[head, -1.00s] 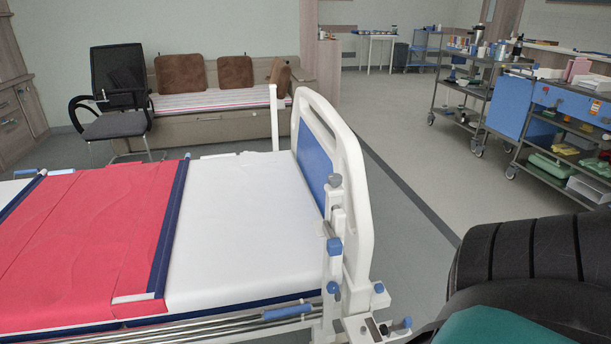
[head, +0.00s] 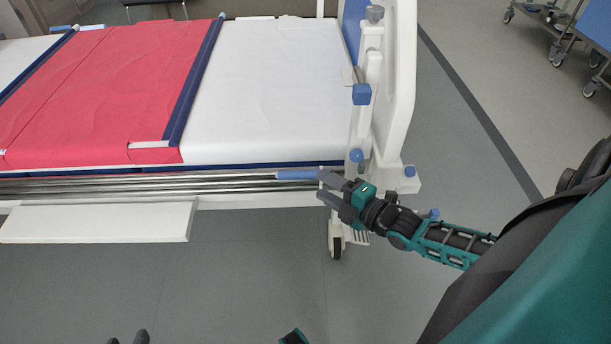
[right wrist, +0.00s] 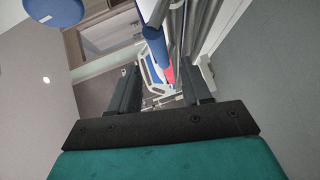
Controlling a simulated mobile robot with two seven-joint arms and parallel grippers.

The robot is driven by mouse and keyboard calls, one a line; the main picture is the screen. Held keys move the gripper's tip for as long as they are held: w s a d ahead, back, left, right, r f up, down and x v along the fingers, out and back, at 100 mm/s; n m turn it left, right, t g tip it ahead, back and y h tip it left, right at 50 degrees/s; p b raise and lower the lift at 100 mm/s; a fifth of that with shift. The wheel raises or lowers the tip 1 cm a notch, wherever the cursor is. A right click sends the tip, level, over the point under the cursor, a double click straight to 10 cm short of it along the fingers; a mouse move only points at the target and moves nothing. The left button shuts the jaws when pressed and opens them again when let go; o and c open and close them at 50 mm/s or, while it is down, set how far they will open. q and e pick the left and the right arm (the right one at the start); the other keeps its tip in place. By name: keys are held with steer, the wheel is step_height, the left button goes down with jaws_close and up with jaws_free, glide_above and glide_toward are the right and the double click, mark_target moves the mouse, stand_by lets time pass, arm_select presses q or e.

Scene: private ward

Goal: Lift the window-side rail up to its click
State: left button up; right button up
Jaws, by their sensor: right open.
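The rail (head: 230,185) on the near side of the bed is a set of metal bars lying low along the mattress edge, with a blue sleeve (head: 297,174) at its right end. My right gripper (head: 321,185) is open at the outer end of that sleeve, by the foot of the bed. In the right wrist view, the blue sleeve (right wrist: 155,45) and grey bars (right wrist: 175,32) lie ahead of the open fingers (right wrist: 160,72); nothing is held. Two dark tips, perhaps of my left gripper (head: 128,338), show at the bottom edge of the head view.
The white footboard (head: 402,80) with blue knobs rises just beyond my right gripper. A white panel (head: 100,222) sticks out under the rail at left. A bed caster (head: 337,245) stands below the gripper. Floor in front is clear; trolleys (head: 560,30) stand far right.

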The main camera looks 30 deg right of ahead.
mark_target(309, 178)
steer(key=b+x, duration=0.1)
steer(key=x, duration=0.5)
steer(key=shift+s+f+b, duration=0.1)
steer(key=shift+f+b, duration=0.05)
steer(key=shift+b, duration=0.2)
steer(key=shift+w, duration=0.35)
steer(key=shift+w+a, duration=0.15)
steer(key=shift+w, duration=0.2)
jaws_close()
